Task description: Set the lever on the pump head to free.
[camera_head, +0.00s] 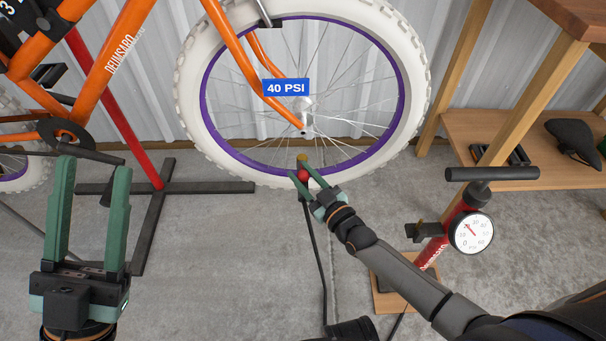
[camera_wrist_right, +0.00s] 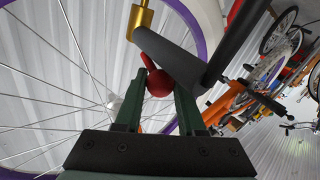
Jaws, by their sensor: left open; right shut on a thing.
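The black pump head (camera_wrist_right: 172,58) is at the bottom of the white tyre, with a brass-coloured end (camera_wrist_right: 140,22) that also shows in the head view (camera_head: 302,158). Its red lever (camera_wrist_right: 158,82) has a round knob, also visible in the head view (camera_head: 303,176). My right gripper (camera_head: 300,172) has its fingers on either side of the red knob and is shut on it. The lever's exact angle is hard to tell, as the fingers partly hide it. My left gripper (camera_head: 92,170) is open and empty at the left, away from the pump head.
A black hose (camera_head: 318,250) hangs from the pump head to the floor. The red floor pump (camera_head: 440,245) with its gauge (camera_head: 471,232) stands at the right beside a wooden bench (camera_head: 480,130). The bike wheel (camera_head: 190,100) is behind my right gripper. A sign (camera_head: 286,88) reads 40 PSI.

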